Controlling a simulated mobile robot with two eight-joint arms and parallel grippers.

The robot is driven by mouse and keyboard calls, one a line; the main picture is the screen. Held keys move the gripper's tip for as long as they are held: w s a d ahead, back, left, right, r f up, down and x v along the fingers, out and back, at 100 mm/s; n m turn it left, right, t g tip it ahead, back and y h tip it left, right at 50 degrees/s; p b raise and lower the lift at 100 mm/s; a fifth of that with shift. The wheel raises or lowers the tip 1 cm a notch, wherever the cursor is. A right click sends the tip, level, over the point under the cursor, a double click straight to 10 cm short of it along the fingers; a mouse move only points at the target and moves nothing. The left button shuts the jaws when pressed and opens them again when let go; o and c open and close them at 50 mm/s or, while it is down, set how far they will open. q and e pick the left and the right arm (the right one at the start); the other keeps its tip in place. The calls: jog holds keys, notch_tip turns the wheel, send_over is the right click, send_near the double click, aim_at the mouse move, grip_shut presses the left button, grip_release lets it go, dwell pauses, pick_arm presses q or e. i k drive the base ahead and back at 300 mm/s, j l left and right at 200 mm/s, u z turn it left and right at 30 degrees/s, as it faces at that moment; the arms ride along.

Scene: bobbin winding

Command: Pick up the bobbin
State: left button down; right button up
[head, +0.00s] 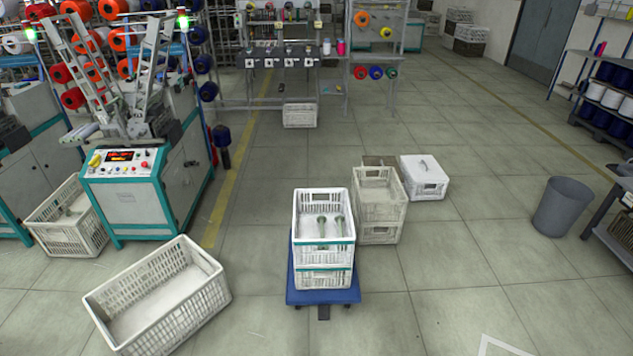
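The crate has a teal band and sits on another crate on a blue trolley (322,297) in the middle of the floor. Neither of my grippers shows in the head view.
A large empty white crate (160,297) lies front left, by a winding machine (135,190) with a control panel. More crates (377,207) stand just behind and right of the trolley. A grey bin (562,207) stands right. Open floor lies to the trolley's right.

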aim_at(339, 219)
jog(key=i+j+u, duration=0.1)
jog(key=i+u, duration=0.2)
jog(key=i, duration=0.5)
jog(key=i+u, duration=0.3)
jog(key=i, duration=0.45)
jog(key=i+j+z, duration=0.15)
jog(key=i+z, duration=0.2)
jog(key=i, duration=0.55)
